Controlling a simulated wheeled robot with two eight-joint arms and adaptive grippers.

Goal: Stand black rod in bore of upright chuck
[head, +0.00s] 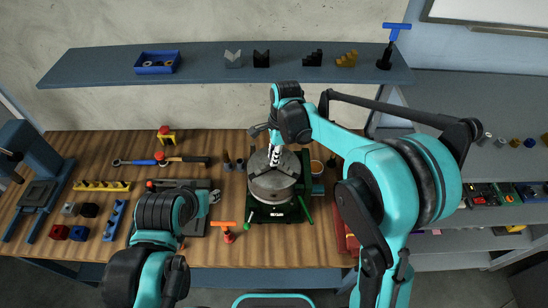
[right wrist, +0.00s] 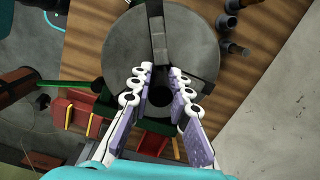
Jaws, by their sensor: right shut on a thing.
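The chuck (head: 268,187) is a grey steel disc with dark jaws, lying face up on a green base on the bench. It fills the top middle of the right wrist view (right wrist: 120,45). My right gripper (head: 274,156) points down over the chuck face. In the right wrist view its fingers (right wrist: 161,92) are close on either side of a dark round end, which I take to be the black rod (right wrist: 160,96) seen end-on. The rod's lower end and the chuck's bore are hidden. My left gripper (head: 213,197) is left of the chuck, its fingers too small to judge.
An orange-handled T-shaped tool (head: 226,230) stands left of the chuck. Dark cylindrical pieces (head: 233,162) stand behind it to the left. A shelf (head: 210,68) runs along the wall.

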